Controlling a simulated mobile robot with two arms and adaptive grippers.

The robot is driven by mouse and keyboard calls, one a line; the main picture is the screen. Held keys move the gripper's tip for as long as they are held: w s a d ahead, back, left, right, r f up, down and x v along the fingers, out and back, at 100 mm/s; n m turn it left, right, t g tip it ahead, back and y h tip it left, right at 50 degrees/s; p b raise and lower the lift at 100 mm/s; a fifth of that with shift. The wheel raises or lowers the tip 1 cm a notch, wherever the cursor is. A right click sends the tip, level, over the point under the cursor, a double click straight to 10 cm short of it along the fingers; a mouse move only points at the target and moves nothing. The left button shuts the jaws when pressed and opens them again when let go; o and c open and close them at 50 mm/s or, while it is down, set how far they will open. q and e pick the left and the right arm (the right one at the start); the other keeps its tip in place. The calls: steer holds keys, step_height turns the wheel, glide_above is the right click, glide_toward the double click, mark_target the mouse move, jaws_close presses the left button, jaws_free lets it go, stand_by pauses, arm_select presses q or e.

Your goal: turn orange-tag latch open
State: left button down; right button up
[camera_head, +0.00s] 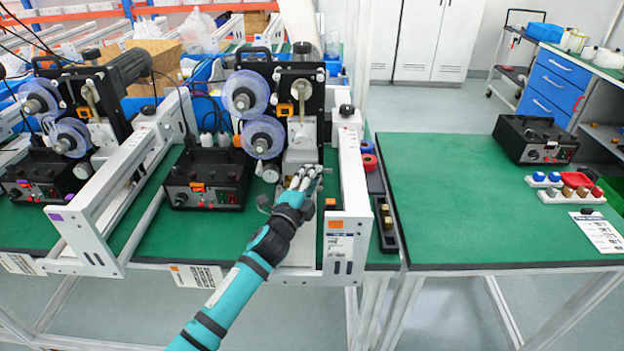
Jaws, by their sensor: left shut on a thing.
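The orange-tag machine (308,115) stands on the green bench, with an orange tag (334,224) on the front of its white frame (350,190). My left arm reaches in from the bottom left of the picture. My left gripper (305,177) is at the lower front of this machine, below its metal block (300,153). Its fingers are shut on a small part there, apparently the orange-tag latch. The fingers hide most of that part, so its turn angle cannot be told. My right gripper is out of view.
A similar machine with a purple tag (55,217) stands to the left. A black control box (207,180) sits left of my gripper. A dark parts tray (385,222) lies right of the frame. The right-hand green table (460,200) is mostly clear.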

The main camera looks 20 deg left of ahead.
arm_select(q)
steer(key=c, duration=1.1)
jaws_free()
steer(key=s, duration=0.4)
steer(key=s+a, duration=0.1)
steer(key=s, duration=0.3)
steer(key=s+f, duration=0.1)
steer(key=s, duration=0.3)
steer(key=shift+a, duration=0.15)
